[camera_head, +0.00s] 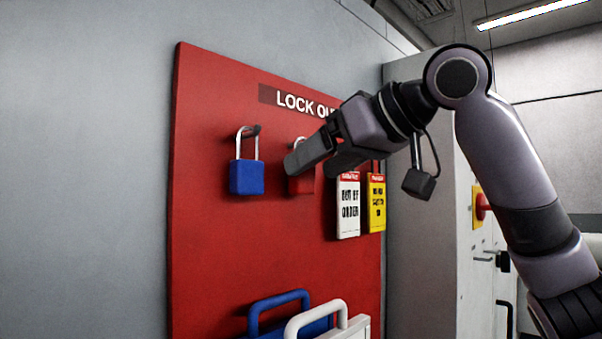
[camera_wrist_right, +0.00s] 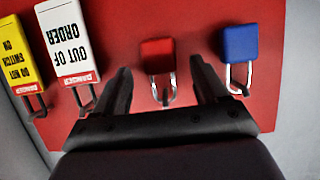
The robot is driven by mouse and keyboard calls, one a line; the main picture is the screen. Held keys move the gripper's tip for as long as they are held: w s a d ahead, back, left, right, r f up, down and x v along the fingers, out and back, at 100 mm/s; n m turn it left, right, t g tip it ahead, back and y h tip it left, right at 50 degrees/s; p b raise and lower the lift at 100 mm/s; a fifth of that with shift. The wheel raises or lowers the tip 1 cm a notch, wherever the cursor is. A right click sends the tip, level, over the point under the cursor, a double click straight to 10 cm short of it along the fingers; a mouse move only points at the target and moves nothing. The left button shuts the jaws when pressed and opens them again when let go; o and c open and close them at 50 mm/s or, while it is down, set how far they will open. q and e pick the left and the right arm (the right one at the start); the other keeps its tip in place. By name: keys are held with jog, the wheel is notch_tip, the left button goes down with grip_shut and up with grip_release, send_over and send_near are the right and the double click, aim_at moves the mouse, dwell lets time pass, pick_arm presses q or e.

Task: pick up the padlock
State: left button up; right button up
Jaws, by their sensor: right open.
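A red padlock (camera_head: 301,184) hangs by its shackle on the red lockout board (camera_head: 240,270), partly hidden by my right gripper in the head view. A blue padlock (camera_head: 246,177) hangs to its left. My right gripper (camera_head: 310,163) is open and empty in front of the red padlock. In the right wrist view the red padlock (camera_wrist_right: 158,57) sits between and beyond the two open fingers (camera_wrist_right: 160,80), and I see no contact. The blue padlock (camera_wrist_right: 240,44) is outside the fingers, on the right there. My left gripper is not in view.
A white tag (camera_head: 348,207) and a yellow tag (camera_head: 376,205) hang right of the red padlock. Cases with a blue handle (camera_head: 278,300) and a white handle (camera_head: 315,316) are below. A grey cabinet (camera_head: 425,260) with a red knob (camera_head: 483,207) stands at right.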

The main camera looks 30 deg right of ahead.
jog(key=shift+x, duration=1.3)
jog(key=c, duration=1.2)
jog(key=shift+r, duration=0.1)
